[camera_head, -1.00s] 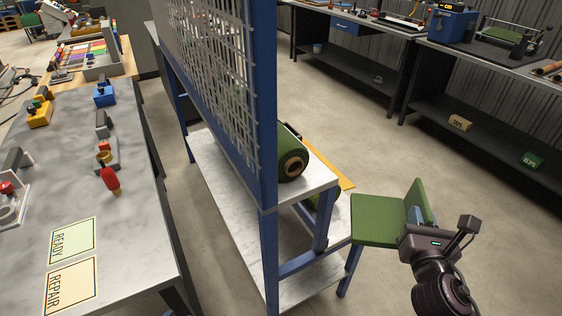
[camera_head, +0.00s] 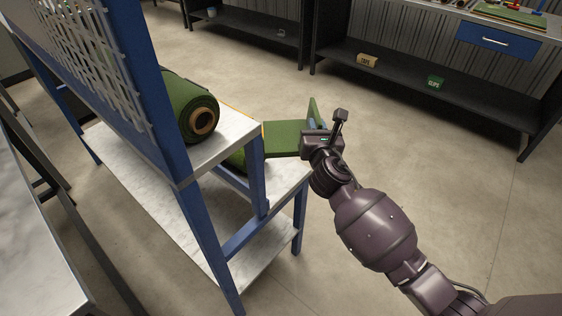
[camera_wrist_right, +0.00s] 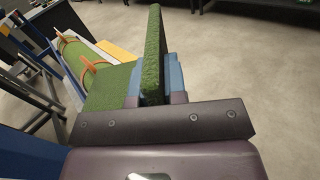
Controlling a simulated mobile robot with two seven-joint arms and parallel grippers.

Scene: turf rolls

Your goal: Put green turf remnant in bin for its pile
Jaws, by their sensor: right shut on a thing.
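In the right wrist view the upright part of the remnant (camera_wrist_right: 153,45) stands between the blue pads of the right gripper (camera_wrist_right: 154,84). My left gripper is not in view. No bin that I can identify shows.
A green turf roll (camera_head: 190,108) lies on the upper shelf of the blue-framed rack (camera_head: 232,135). A strapped roll (camera_wrist_right: 78,58) shows in the wrist view. Floor is clear at right.

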